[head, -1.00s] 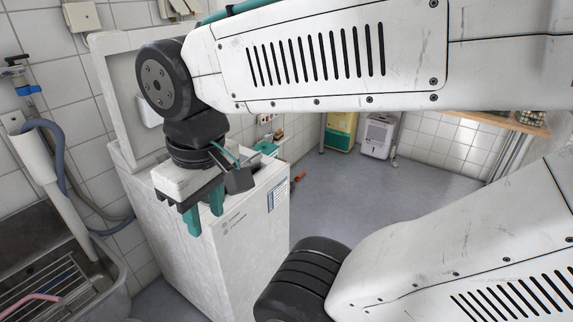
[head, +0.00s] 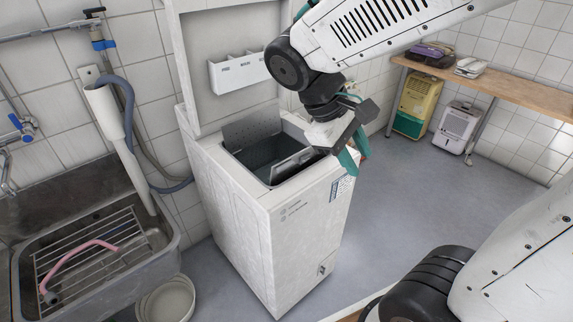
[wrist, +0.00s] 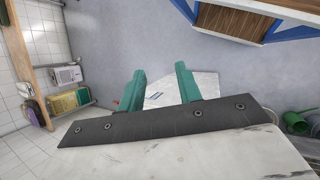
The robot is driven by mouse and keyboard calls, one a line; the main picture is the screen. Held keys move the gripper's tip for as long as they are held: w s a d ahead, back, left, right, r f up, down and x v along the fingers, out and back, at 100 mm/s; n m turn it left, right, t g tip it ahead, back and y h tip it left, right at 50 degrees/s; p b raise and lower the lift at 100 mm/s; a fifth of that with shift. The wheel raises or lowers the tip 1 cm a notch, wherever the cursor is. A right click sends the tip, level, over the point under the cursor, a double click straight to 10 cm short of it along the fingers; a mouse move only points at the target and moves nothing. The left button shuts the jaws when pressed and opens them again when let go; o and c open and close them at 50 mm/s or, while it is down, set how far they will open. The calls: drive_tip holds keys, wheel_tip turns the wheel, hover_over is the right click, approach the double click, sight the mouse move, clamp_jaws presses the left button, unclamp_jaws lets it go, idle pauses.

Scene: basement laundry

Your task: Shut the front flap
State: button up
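The white top-loading washer (head: 250,240) stands in the middle of the head view, its outer lid (head: 222,50) raised against the wall. In its top opening, a grey perforated rear flap (head: 250,129) stands up at the back. The front flap (head: 290,166) is a grey panel tilted up near the front edge, its right end close behind my gripper in the picture. My gripper (head: 352,157) is at the washer's front right top edge, fingers pointing down. Its teal fingers stand apart and empty in the wrist view (wrist: 161,70). I cannot tell whether it touches the washer.
A steel sink (head: 100,250) with a rack and pink hose is at left, with a pale bucket (head: 167,300) below it. A grey drain hose runs behind the washer. A wooden shelf (head: 490,88) and dehumidifiers (head: 457,127) are at back right. The grey floor between is clear.

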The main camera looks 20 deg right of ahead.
drive_tip(key=w+a+f+n+h, duration=0.2)
drive_tip(key=w+f+n+h, duration=0.25)
drive_tip(key=w, duration=0.35)
drive_tip(key=n+t+h, duration=0.7)
drive_tip(key=n+t, duration=0.1)
drive_tip(key=n, duration=0.2)
approach(293, 161)
drive_tip(key=shift+s+a+r, duration=0.15)
drive_tip(key=shift+a+r, duration=0.3)
drive_tip(key=shift+d+f, duration=0.2)
drive_tip(key=shift+f, duration=0.3)
drive_tip(key=x, duration=0.8)
drive_tip(key=shift+a, duration=0.1)
drive_tip(key=shift+c, duration=0.3)
clamp_jaws()
